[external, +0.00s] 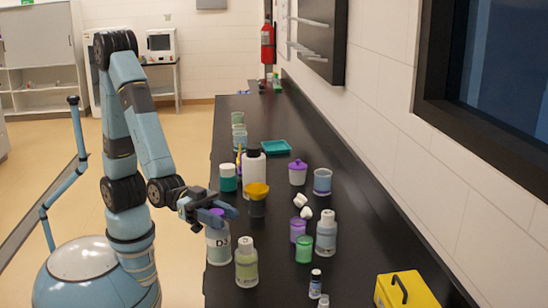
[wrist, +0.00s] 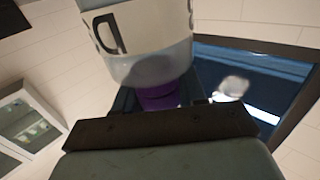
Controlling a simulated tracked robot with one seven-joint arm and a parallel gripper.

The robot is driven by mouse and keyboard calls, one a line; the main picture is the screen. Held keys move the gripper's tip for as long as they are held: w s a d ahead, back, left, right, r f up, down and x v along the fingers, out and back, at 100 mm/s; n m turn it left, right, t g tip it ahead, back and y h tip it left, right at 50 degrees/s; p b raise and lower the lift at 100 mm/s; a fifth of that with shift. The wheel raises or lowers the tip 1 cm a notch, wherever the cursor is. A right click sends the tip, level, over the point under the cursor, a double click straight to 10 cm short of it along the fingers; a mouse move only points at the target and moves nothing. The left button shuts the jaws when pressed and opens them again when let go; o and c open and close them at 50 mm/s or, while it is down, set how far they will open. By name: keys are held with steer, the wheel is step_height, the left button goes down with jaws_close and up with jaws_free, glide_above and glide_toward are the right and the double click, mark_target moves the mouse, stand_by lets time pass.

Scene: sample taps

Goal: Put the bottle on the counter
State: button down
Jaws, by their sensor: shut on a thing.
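The bottle (external: 217,246) is pale with a "D3" label and a purple cap, upright at the left edge of the black counter (external: 270,285). My gripper (external: 222,211) is above it, with its fingers shut on the purple cap. In the wrist view the cap (wrist: 158,97) sits between the fingers, and the labelled body (wrist: 150,40) extends beyond it to the top edge. Part of the cap is hidden by the fingers. I cannot tell whether the bottle's base touches the counter.
A green-liquid bottle (external: 246,264) stands close right of the held bottle. A yellow-topped dark jar (external: 257,200), a white bottle (external: 253,170) and a green jar (external: 228,178) stand behind. A yellow case (external: 405,291) is front right. Bare counter lies along the wall side.

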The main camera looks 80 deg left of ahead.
mark_target(229, 255)
steer(key=w+d+f, duration=0.6)
steer(key=w+f, duration=0.1)
steer(key=f, duration=0.4)
stand_by(0.3)
steer(key=c, duration=0.6)
jaws_free()
steer(key=shift+c, duration=0.2)
steer(key=shift+d, duration=0.1)
steer(key=shift+v, duration=3.8)
steer(key=shift+o, duration=0.3)
steer(key=shift+r, duration=0.1)
